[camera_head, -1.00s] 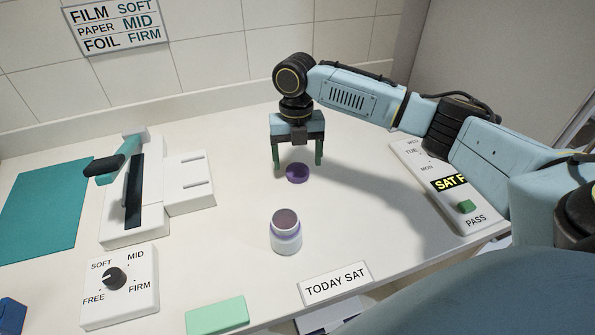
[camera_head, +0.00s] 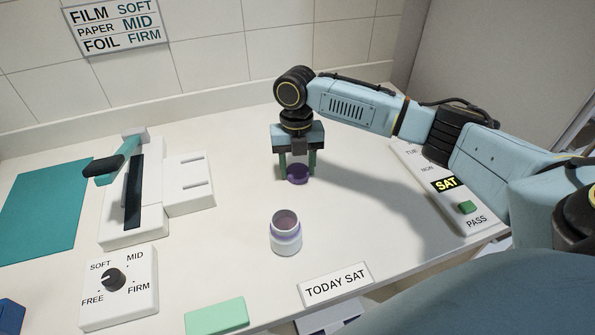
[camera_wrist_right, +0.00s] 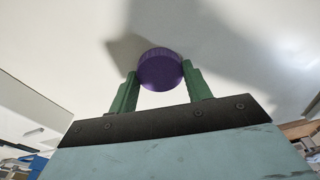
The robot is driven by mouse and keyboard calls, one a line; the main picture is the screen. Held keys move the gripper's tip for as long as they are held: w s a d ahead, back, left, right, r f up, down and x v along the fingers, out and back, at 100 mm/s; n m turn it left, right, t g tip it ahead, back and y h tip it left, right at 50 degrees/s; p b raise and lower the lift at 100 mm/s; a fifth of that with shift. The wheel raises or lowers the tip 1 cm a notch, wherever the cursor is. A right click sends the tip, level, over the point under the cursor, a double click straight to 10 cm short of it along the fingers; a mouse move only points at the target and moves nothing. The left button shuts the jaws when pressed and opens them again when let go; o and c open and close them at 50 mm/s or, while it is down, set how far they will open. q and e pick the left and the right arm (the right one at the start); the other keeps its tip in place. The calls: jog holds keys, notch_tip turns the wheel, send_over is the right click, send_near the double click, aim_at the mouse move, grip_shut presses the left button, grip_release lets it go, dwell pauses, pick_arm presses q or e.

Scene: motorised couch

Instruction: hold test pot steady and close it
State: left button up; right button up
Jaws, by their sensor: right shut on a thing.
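The purple lid (camera_head: 297,174) is on the counter behind the pot. My right gripper (camera_head: 298,176) points down with its green fingers on either side of the lid, shut on it. The right wrist view shows the ribbed lid (camera_wrist_right: 160,70) between the two green fingertips (camera_wrist_right: 160,84). My left gripper is not in view.
A white dial box (camera_head: 118,287), a lever device (camera_head: 133,195) and a teal mat (camera_head: 45,210) are at the left. A green pad (camera_head: 216,316) and a "TODAY SAT" sign (camera_head: 336,285) lie in front. A day panel with a green button (camera_head: 465,207) is at the right. The counter between lid and pot is clear.

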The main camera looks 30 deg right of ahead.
aim_at(295, 173)
notch_tip(295, 173, up, 10)
jog(key=shift+r+p, duration=0.1)
jog(key=shift+p, duration=0.5)
jog(key=shift+c, duration=0.2)
jog(key=s+a+m+t, duration=0.1)
jog(key=a+m, duration=0.3)
jog(key=m, duration=1.1)
jog(key=s+a+m+t, duration=0.1)
jog(key=s+a+m, duration=0.3)
jog(key=m, duration=1.2)
jog(key=shift+s+a+f+t+h, duration=0.2)
jog(key=shift+a+f+t+h, duration=0.1)
jog(key=shift+a, duration=0.2)
